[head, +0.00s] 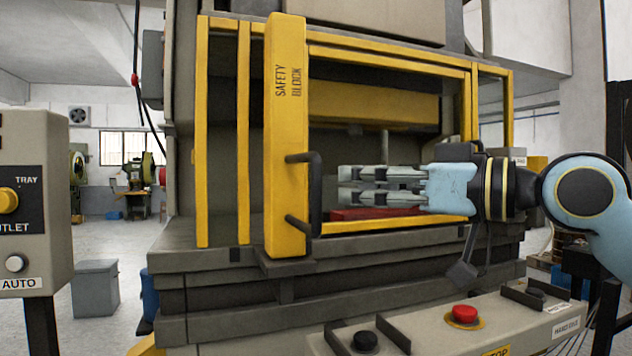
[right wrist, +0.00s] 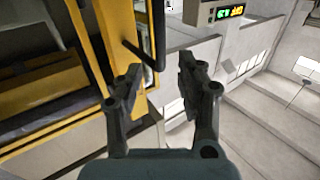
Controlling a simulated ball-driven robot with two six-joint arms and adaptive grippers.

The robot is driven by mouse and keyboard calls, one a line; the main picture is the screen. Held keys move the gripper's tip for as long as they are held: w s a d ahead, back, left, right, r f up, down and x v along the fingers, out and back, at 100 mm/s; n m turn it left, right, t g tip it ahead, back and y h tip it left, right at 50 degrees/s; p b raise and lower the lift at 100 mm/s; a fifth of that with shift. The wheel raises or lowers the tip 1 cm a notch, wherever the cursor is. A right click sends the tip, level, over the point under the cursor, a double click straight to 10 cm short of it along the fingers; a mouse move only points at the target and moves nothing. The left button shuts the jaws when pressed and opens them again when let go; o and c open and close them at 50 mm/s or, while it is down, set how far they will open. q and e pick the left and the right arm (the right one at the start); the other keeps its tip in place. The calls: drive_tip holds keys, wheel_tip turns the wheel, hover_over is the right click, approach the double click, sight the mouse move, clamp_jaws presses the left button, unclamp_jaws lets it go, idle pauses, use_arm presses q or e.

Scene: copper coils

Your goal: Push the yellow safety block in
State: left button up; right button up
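The yellow safety block (head: 285,150) is an upright bar labelled "SAFETY BLOCK" at the front of the press's yellow frame. A black handle (head: 316,185) stands out from its right side. My right gripper (head: 342,184) comes in from the right, with its fingers pointing left at the handle and close to it. In the right wrist view the gripper (right wrist: 158,80) has its fingers apart with nothing between them. The handle (right wrist: 150,45) shows beyond the left fingertip there. Whether a finger touches it, I cannot tell. My left gripper is not in view.
The press has a yellow frame (head: 390,58) and a red part (head: 375,213) inside. In front is a control console with a red button (head: 464,314) and a black button (head: 365,341). A grey control box (head: 35,200) stands at left. A grey bin (head: 95,288) is on the floor.

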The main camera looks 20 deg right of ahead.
sight(321, 182)
drive_tip(key=p+x, duration=0.1)
drive_tip(key=x, duration=0.5)
drive_tip(key=shift+w+a+r, duration=0.1)
drive_tip(key=shift+w+a, duration=0.15)
drive_tip(key=shift+w, duration=0.05)
drive_tip(key=shift+w+a, duration=0.3)
drive_tip(key=shift+w, duration=0.15)
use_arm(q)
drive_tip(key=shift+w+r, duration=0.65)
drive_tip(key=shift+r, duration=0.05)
use_arm(e)
clamp_jaws()
drive_tip(key=shift+w+a+f, duration=0.1)
drive_tip(key=shift+w+f, duration=0.05)
drive_tip(key=shift+f, duration=0.05)
